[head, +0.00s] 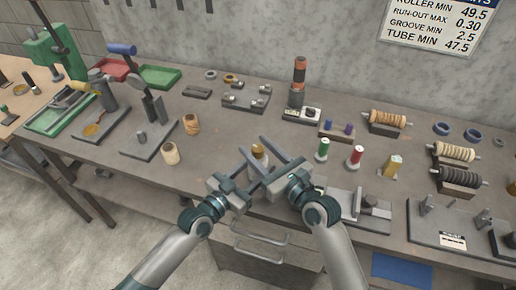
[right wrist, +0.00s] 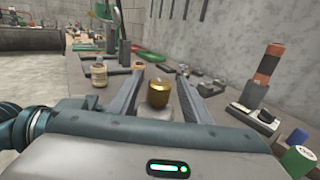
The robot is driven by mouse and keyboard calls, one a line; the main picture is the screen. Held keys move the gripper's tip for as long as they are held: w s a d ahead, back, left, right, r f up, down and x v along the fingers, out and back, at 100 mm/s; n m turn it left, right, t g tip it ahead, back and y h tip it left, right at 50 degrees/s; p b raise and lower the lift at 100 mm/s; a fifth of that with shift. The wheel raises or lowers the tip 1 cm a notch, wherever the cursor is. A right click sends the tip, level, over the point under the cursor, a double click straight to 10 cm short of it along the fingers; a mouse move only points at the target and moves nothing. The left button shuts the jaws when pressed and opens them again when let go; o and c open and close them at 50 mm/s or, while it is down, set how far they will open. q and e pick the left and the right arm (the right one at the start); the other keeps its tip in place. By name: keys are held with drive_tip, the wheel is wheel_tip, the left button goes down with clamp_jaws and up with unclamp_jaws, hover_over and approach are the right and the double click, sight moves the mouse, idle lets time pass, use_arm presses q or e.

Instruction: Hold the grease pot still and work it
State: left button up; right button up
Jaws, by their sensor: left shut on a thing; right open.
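The grease pot (head: 258,151) stands near the front edge of the workbench, with its brass-gold top showing between the grippers. My left gripper (head: 256,170) comes in low from the left and is shut on the pot's lower part, though the contact is mostly hidden. My right gripper (head: 252,146) is open, with one finger on each side of the gold top. In the right wrist view the gold top (right wrist: 158,93) shows between the two spread fingers (right wrist: 155,77), with a gap on both sides. Its grey lower part is partly hidden by my right gripper's body.
Two tan cups (head: 181,138) stand left of the pot. Green-topped (head: 322,149) and red-topped (head: 356,155) containers stand to its right. A grey fixture (head: 352,205) lies close to my right gripper. The bench behind the pot is mostly clear.

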drive_tip(key=c, duration=1)
drive_tip(key=shift+c, duration=0.2)
drive_tip(key=shift+a+r+m+t+h, duration=0.15)
drive_tip(key=shift+m+t+h, duration=0.15)
drive_tip(key=shift+m+h, duration=0.15)
drive_tip(key=shift+m+t+h, duration=0.35)
drive_tip(key=shift+t+h, duration=0.05)
drive_tip(key=shift+h, duration=0.15)
drive_tip(key=o, duration=1)
drive_tip(key=shift+o, duration=0.2)
drive_tip(key=shift+s+d, duration=0.1)
drive_tip(key=shift+d, duration=0.1)
